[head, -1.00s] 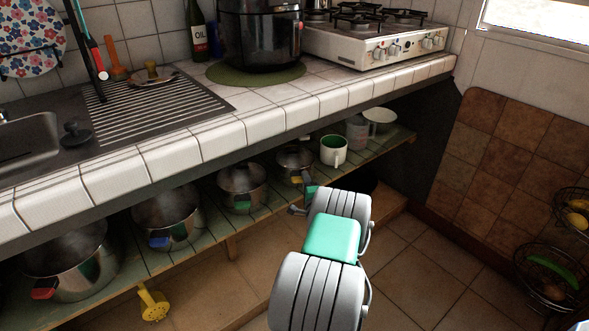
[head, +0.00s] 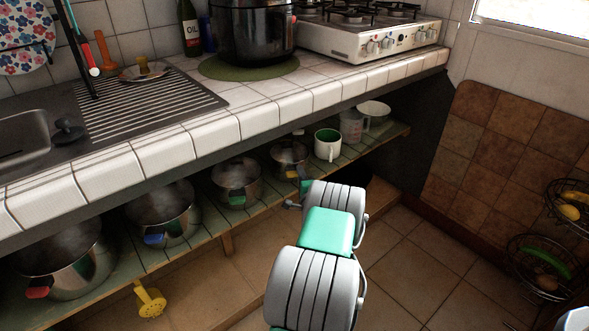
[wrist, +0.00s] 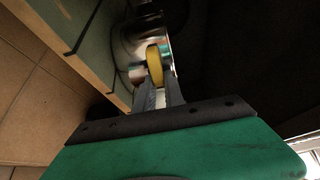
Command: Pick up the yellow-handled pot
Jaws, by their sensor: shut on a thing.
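My gripper (wrist: 157,82) is shut on the yellow handle, with a finger on each side. In the head view my arm partly hides the gripper, and the fingertips are hard to make out.
On the shelf (head: 190,243) stand a green-handled pot (head: 237,180), a blue-handled pot (head: 160,212), a red-handled pot (head: 62,258), and a white-and-green cup (head: 327,146). The tiled counter (head: 205,143) overhangs them. The floor (head: 405,262) to the right is clear.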

